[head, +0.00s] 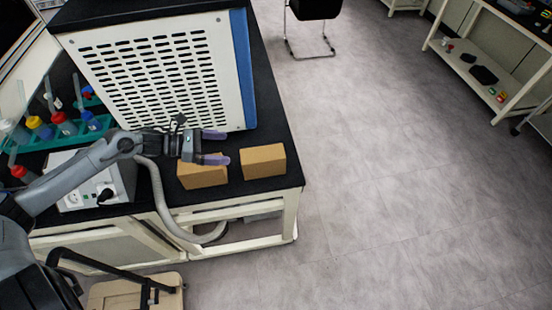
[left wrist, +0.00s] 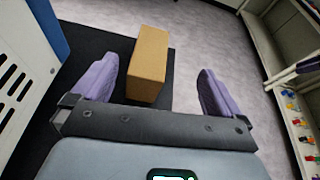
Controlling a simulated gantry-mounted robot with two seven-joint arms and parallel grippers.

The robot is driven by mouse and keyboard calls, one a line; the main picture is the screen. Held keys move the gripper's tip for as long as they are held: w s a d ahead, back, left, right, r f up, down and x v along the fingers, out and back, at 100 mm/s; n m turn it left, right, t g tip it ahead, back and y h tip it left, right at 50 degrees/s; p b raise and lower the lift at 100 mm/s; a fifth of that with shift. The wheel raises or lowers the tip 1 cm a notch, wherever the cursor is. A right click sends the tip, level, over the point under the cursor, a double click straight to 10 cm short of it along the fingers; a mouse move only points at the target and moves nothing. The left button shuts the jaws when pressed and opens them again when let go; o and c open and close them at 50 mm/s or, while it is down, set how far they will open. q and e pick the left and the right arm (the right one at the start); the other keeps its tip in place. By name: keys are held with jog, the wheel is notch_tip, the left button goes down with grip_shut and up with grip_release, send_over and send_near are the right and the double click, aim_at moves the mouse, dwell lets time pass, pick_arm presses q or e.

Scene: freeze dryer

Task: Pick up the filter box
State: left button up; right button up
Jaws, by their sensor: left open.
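Two plain tan cardboard boxes stand on the black bench top in the head view: a left box (head: 203,176) and a right box (head: 263,161). Which one is the filter box I cannot tell. My left gripper (head: 216,147) is open and empty, its purple fingers pointing right. It overlaps the back of the left box in this view and stops short of the right box. In the left wrist view one tan box (left wrist: 148,68) lies ahead, seen between the spread fingers (left wrist: 157,75) and nearer the left one. My right gripper is not in view.
A white freeze dryer with a slotted panel (head: 155,75) stands close behind the gripper. A white power unit (head: 85,185) and a teal bottle rack (head: 65,140) are at left. The bench edge (head: 300,178) is just right of the boxes, with open floor beyond.

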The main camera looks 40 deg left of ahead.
aim_at(260, 154)
pick_arm(q)
jog(key=shift+m, duration=0.6)
jog(key=shift+w+d+f+b, duration=0.7)
jog(key=shift+w+f+b, duration=0.35)
jog(key=shift+b, duration=0.1)
jog(key=shift+w+d+f+b, duration=0.7)
jog(key=shift+w+f+b, duration=0.25)
jog(key=shift+w+b, duration=0.2)
jog(key=shift+w+d+f+b, duration=0.7)
jog(key=shift+w+f+b, duration=0.3)
jog(key=shift+b, duration=0.2)
jog(key=shift+b+x, duration=0.4)
jog(key=shift+x, duration=1.8)
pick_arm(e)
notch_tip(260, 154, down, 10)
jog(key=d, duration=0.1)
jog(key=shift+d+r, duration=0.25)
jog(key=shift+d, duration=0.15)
pick_arm(q)
jog(key=shift+s+f, duration=0.1)
jog(key=shift+s, duration=0.05)
jog(key=c, duration=1.7)
jog(key=shift+c, duration=0.8)
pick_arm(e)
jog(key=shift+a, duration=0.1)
pick_arm(q)
jog(key=shift+r, duration=0.2)
